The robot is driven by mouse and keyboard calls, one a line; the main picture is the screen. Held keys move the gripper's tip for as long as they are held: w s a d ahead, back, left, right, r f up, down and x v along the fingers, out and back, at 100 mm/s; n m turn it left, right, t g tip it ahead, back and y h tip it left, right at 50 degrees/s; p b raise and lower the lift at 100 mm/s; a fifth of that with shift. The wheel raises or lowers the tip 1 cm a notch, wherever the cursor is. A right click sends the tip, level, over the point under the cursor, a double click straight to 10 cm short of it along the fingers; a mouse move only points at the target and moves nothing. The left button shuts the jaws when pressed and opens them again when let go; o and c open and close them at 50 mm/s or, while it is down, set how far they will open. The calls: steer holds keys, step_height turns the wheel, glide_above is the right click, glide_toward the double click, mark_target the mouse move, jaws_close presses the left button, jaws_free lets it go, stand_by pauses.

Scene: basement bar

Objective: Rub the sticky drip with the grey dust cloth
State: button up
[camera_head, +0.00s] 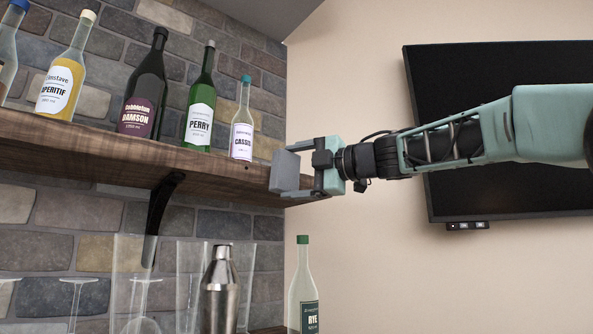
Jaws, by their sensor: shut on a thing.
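My gripper (300,170) reaches in from the right, level with the right end of the wooden shelf (95,150). It is shut on a grey block-like thing, which I take to be the grey dust cloth (285,171). The cloth is in front of the shelf's right end in the picture; I cannot tell whether it touches the wood. A small dark spot (219,168) shows on the shelf's front edge below the cassis bottle; I cannot tell whether it is the sticky drip. No other drip stands out.
On the shelf stand the cassis bottle (242,124), perry bottle (201,106), damson bottle (146,92) and aperitif bottle (67,72). A dark bracket (159,208) holds the shelf. Below are glasses, a shaker (220,290) and a rye bottle (303,290). A screen (480,85) hangs behind my arm.

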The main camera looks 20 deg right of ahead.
steer(key=shift+w+a+p, duration=0.2)
steer(key=shift+w+p, duration=0.05)
steer(key=shift+w, duration=0.25)
steer(key=shift+w+a+p, duration=0.15)
steer(key=shift+w+p, duration=0.1)
steer(key=shift+w, duration=0.25)
steer(key=shift+d, duration=0.15)
steer(key=shift+w+d+p, duration=0.25)
steer(key=shift+d, duration=0.55)
steer(key=shift+w+d+p, duration=0.2)
steer(key=shift+d, duration=0.6)
steer(key=shift+s+a+p, duration=0.25)
steer(key=shift+a+p, duration=0.15)
steer(key=shift+a, duration=0.5)
steer(key=shift+s+a+p, duration=0.2)
steer(key=shift+a+p, duration=0.2)
steer(key=shift+a, duration=0.5)
steer(key=shift+s, duration=0.1)
steer(key=shift+s+d+b, duration=0.1)
steer(key=shift+s+d, duration=0.2)
steer(key=shift+s, duration=0.6)
steer(key=shift+s+d+b, duration=0.15)
steer(key=shift+s+d, duration=0.2)
steer(key=shift+s, duration=0.55)
steer(key=shift+s+d+b, duration=0.1)
steer(key=shift+s+d, duration=0.2)
steer(key=shift+s, duration=0.6)
